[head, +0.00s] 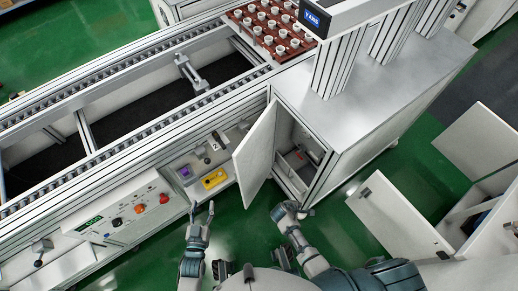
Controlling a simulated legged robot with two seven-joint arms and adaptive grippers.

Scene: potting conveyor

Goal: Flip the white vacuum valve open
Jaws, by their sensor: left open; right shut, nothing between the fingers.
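I cannot make out the white vacuum valve for certain. Small fittings (299,154), one with red on it, sit inside the open cabinet (350,125), partly in shadow and partly behind its door (255,155). My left gripper (202,208) is open and empty, its fingers pointing up the picture in front of the conveyor's lower panel. My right gripper (284,210) is shut and empty, just below the cabinet opening and right of the door's lower edge. Neither gripper visibly touches anything.
The conveyor (120,75) runs across the left. A control panel (118,220) with knobs and a yellow device (214,179) are on its front. A red tray (272,28) of white cups stands at the back. Another open cabinet (405,220) is at right. Green floor lies between.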

